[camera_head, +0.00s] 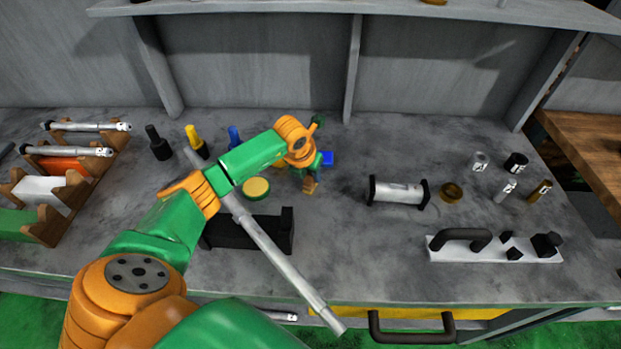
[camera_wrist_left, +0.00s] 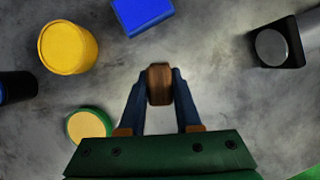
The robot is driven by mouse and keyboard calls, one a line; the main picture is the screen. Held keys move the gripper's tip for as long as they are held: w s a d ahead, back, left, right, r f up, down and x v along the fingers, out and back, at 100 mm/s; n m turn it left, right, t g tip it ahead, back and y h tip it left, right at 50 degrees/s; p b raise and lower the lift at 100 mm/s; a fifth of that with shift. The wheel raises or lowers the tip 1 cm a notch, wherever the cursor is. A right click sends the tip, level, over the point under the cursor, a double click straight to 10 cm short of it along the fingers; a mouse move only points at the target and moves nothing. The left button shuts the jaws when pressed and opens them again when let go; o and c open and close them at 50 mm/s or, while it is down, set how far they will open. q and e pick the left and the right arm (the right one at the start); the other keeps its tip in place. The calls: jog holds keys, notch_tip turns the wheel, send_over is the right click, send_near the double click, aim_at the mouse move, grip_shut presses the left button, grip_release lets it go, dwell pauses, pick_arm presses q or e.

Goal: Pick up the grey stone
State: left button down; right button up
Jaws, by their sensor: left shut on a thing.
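My left gripper (camera_wrist_left: 160,88) is shut on a small brown wood-coloured block (camera_wrist_left: 159,84), held between its two dark fingertips. In the head view the left gripper (camera_head: 311,178) is over the middle of the bench, with the brown block (camera_head: 310,186) at its tips. I cannot tell whether the block touches the bench. No loose grey stone can be made out for sure. A grey cylinder with black end plates (camera_head: 398,192) lies to the right of the gripper. My right gripper is not in view.
A blue block (camera_head: 327,158) and a green-rimmed yellow disc (camera_head: 256,188) are close to the gripper. A yellow cylinder (camera_wrist_left: 68,47) shows in the wrist view. A wooden rack (camera_head: 48,228) stands left; a white plate with black parts (camera_head: 480,253) lies right.

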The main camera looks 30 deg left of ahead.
pick_arm(q)
jog(key=shift+r, duration=0.15)
notch_tip(320, 180, up, 3)
jog(key=shift+f+b, duration=0.1)
jog(key=shift+b, duration=0.75)
jog(key=s+d+r+b, duration=0.1)
jog(key=s+d+r, duration=0.1)
jog(key=s+r, duration=0.3)
jog(key=s+d+r+b, duration=0.1)
jog(key=s+d+r, duration=0.2)
jog(key=s+r, duration=0.2)
jog(key=s, duration=0.2)
jog(key=shift+s+d, duration=0.35)
jog(key=shift+s, duration=0.05)
